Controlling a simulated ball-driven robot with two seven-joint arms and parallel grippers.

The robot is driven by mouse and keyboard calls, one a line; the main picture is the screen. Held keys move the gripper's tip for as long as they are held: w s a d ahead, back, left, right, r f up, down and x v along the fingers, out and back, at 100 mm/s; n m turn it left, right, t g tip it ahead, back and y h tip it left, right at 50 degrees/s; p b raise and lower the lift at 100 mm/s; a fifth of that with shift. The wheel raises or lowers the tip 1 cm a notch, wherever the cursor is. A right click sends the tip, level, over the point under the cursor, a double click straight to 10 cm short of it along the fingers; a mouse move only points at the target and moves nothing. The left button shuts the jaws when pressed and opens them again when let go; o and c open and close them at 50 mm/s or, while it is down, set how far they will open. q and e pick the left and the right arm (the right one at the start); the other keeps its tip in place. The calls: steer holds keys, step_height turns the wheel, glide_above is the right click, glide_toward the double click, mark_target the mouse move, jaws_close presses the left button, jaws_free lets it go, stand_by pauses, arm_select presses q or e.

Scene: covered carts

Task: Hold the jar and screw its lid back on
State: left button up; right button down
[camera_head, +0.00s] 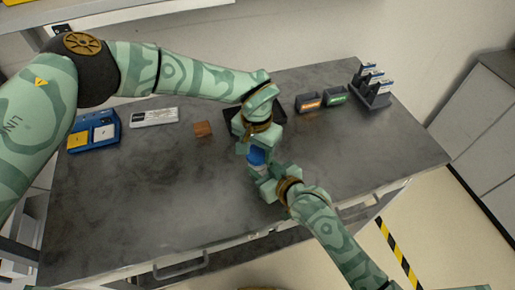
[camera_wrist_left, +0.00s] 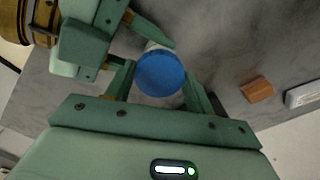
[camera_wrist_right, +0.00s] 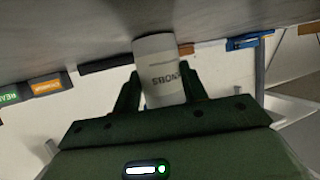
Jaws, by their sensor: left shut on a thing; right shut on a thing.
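The blue lid (camera_head: 256,156) is between the fingers of my left gripper (camera_head: 255,150), which is shut on it from above. The lid shows as a round blue disc in the left wrist view (camera_wrist_left: 160,74), with a sliver of white jar behind it. The white jar (camera_wrist_right: 158,70) has dark lettering and is held between the fingers of my right gripper (camera_wrist_right: 160,92), which is shut on its side. The lid lines up over the jar; whether its thread is engaged cannot be told. The jar's lid end is hidden in the right wrist view.
On the grey table (camera_head: 150,200), a dark tray (camera_head: 231,113) lies partly behind my left gripper. The front left is clear.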

arm_select(q)
steer(key=o, duration=0.9)
steer(key=shift+o, duration=0.2)
steer(key=shift+r, duration=0.15)
steer(key=shift+r, duration=2.15)
steer(key=shift+c, duration=0.3)
